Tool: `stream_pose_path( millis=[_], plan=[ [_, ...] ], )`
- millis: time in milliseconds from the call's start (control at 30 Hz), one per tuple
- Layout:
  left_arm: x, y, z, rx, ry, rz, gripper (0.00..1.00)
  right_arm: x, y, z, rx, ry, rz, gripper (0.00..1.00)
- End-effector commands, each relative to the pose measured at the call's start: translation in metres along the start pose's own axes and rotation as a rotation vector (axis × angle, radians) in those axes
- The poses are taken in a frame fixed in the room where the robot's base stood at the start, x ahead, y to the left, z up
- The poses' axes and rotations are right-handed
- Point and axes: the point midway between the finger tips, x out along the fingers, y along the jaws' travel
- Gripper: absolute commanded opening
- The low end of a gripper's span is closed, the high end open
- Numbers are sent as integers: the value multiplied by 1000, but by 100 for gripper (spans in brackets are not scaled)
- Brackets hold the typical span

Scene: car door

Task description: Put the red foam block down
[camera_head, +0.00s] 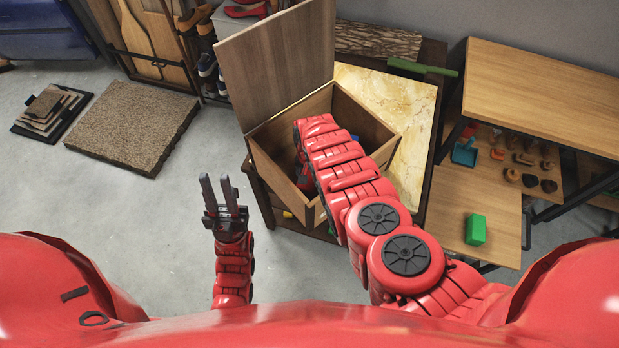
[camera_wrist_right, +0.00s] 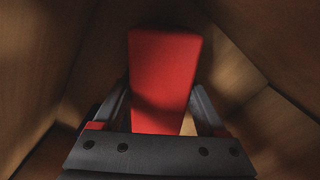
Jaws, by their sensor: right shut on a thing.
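The red foam block (camera_wrist_right: 163,75) shows in the right wrist view between the two fingers of my right gripper (camera_wrist_right: 162,105), which is shut on it. Brown wooden walls surround it there. In the head view my right arm reaches down into an open wooden box (camera_head: 275,150), and the arm hides the right gripper and the block. I cannot tell whether the block touches the box floor. My left gripper (camera_head: 220,195) is left of the box, with its fingers apart and empty, pointing up in the picture.
The box lid (camera_head: 277,62) stands raised on the far side. A marble-like slab (camera_head: 405,120) lies right of the box. A green block (camera_head: 476,229) rests on the lower wooden surface at right. A wooden table (camera_head: 545,95) stands at far right.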

Motion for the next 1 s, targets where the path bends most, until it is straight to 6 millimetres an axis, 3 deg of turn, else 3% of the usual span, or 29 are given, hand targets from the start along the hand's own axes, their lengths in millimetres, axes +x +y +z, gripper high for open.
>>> stream_pose_path(
  millis=[467,500,633,1000],
  plan=[
    [-4,0,1,0,0,0,27,8,0,2,-1,-3,0,20],
    [-4,0,1,0,0,0,27,8,0,2,-2,-3,0,76],
    [-3,0,0,0,0,0,27,7,0,2,-2,-2,0,99],
    [0,0,0,0,0,0,27,1,-1,0,-1,-1,0,100]
  ],
)
